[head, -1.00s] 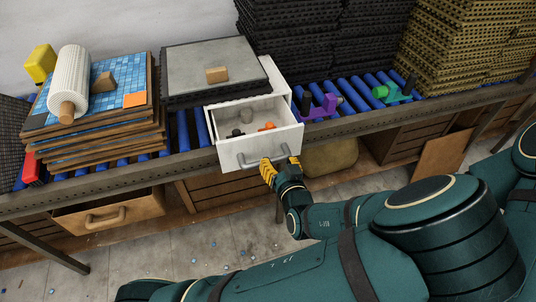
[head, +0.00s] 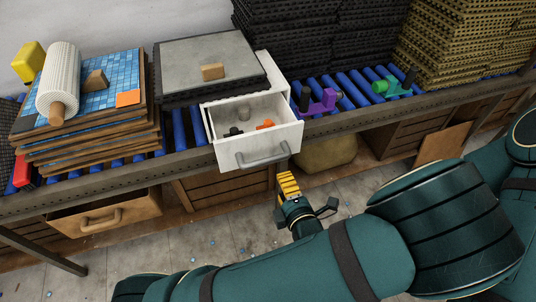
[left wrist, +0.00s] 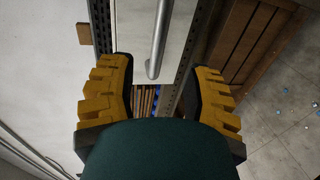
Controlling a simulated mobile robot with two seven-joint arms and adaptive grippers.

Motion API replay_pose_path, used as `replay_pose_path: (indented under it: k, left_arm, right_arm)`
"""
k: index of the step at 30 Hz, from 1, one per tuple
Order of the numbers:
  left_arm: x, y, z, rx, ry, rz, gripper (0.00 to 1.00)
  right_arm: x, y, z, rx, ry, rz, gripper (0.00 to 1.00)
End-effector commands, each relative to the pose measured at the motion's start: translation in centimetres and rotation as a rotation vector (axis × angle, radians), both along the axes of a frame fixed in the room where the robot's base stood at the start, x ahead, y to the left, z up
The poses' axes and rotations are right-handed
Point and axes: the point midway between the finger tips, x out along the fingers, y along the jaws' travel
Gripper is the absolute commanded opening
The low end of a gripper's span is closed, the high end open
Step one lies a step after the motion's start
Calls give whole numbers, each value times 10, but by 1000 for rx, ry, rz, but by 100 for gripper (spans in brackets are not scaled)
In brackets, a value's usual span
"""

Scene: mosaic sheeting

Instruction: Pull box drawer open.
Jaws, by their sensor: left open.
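The white box drawer (head: 288,141) sticks out of its white box (head: 274,72) over the front edge of the bench. Its grey bar handle (head: 262,155) is on the front face. Inside lie a grey piece, a dark piece and an orange piece (head: 265,125). My left gripper (head: 287,178) is below and right of the handle, apart from it. In the left wrist view the yellow-padded jaws (left wrist: 160,95) are spread with nothing between the tips, and the handle (left wrist: 157,45) shows ahead of them. My right gripper is not seen.
Stacked boards with blue mosaic (head: 112,95) and a white roll (head: 58,80) lie left on the bench. A grey slab (head: 205,60) is beside the box. Purple (head: 318,103) and green (head: 393,85) tools lie right. A wooden drawer (head: 105,213) hangs open below.

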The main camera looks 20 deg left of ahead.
Motion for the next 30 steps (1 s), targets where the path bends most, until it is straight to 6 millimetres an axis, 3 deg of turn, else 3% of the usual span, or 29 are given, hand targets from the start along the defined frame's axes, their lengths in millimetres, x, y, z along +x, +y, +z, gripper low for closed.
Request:
replay_pose_path:
  k: [18,24,30]
  left_arm:
    - [87,60,-23,5,1,1,50]
    - [104,71,-26,3,1,0,50]
    - [109,73,-27,4,3,-2,50]
  right_arm:
    - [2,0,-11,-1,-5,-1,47]
    - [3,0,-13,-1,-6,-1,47]
    - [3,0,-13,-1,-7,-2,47]
